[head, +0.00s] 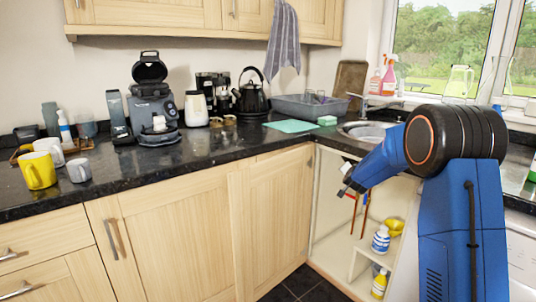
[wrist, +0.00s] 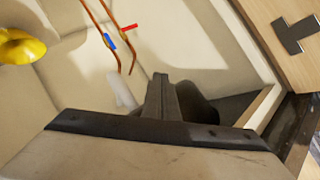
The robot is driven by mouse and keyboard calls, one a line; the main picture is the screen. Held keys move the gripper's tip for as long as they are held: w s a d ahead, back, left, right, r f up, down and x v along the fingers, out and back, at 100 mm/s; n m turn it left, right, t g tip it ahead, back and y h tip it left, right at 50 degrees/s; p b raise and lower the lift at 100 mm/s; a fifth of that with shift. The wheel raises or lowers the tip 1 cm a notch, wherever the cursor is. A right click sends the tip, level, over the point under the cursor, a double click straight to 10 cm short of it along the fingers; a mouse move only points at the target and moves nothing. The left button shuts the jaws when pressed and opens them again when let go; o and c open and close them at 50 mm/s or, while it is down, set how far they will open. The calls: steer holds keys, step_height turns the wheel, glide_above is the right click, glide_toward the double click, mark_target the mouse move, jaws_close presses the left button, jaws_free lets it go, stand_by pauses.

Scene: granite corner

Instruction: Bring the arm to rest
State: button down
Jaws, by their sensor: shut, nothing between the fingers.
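My blue arm (head: 462,215) rises at the right of the head view and bends left at a black and orange joint. My gripper (head: 343,190) points down and left in front of the open cupboard (head: 330,215) under the sink. In the wrist view its dark fingers (wrist: 162,85) are together, with nothing between them. Behind them is the cupboard's pale inside. The fingers look apart from the pipes, though the exact gap is hard to tell.
Copper pipes (wrist: 118,40) with blue and red valve handles stand inside the cupboard. A yellow bowl (head: 394,226), a white and blue bottle (head: 381,239) and a yellow bottle (head: 379,284) are near them. The dark worktop (head: 215,150) and sink (head: 372,131) lie above.

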steer(key=s+a+r+n+g+y, duration=0.1)
steer(key=s+a+r+n, duration=0.15)
steer(key=s, duration=0.75)
steer(key=s+a+r+n+g+y, duration=0.15)
steer(key=s+a+r, duration=0.25)
steer(key=s, duration=0.7)
steer(key=s+a+r+n+g+y, duration=0.1)
steer(key=s+a+r+n+y, duration=0.2)
steer(key=s, duration=0.7)
steer(key=s+f+n+g+h, duration=0.1)
steer(key=s+f+n+g, duration=0.1)
steer(key=s, duration=1.6)
steer(key=s+d+f+n+g+h, duration=0.1)
steer(key=s+f, duration=0.4)
steer(key=s, duration=1.4)
steer(key=shift+n+g, duration=0.8)
steer(key=shift+g, duration=0.05)
steer(key=shift+w, duration=0.1)
